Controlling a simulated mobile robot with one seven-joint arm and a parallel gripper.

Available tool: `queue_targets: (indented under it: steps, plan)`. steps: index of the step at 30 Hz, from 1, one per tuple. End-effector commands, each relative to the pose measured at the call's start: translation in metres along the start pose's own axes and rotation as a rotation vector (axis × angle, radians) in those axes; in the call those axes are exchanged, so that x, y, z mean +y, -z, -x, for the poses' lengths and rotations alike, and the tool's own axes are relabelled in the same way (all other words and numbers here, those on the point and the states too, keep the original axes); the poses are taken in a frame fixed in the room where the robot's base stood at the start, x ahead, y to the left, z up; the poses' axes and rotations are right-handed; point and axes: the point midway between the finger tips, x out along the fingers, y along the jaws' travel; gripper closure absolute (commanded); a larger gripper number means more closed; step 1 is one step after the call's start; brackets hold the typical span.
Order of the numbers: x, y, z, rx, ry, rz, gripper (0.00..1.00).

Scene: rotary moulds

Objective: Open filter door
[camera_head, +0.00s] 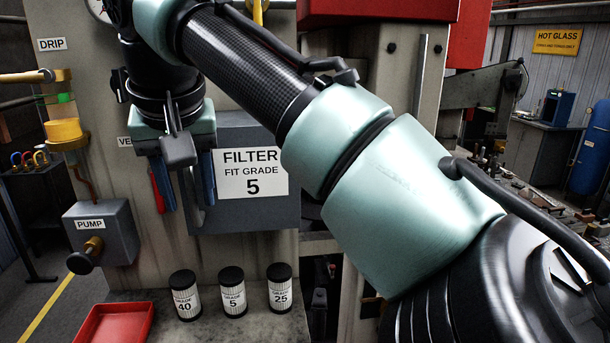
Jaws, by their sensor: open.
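The filter door (245,215) is a dark grey panel on the machine face, with a white label reading "FILTER FIT GRADE 5". It looks shut. A grey upright handle (193,205) shows at its left side. My gripper (187,200) points down in front of the door's left edge, with blue fingers apart on either side of the handle in this view. I cannot tell whether either finger touches it. My gripper and arm hide the door's upper left part and some of the handle.
Three filter cartridges, marked 40 (185,296), 5 (233,292) and 25 (280,289), stand on the ledge below. A red tray (115,325) lies left of them. A pump box (101,232) with a knob juts out at left. A red lever (159,190) shows beside my gripper.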

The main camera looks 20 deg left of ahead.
Motion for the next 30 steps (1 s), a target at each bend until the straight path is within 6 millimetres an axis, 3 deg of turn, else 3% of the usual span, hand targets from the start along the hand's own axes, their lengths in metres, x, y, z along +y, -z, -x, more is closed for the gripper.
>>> queue_targets:
  steps: [11,18,30]
  plan:
    - [0.0003,-0.0002,-0.0056,0.001,0.000,0.000,0.57]
    - [0.0001,-0.0001,-0.0053,0.001,0.001,0.000,1.00]
    - [0.0000,0.0001,-0.0054,0.002,0.001,0.000,1.00]
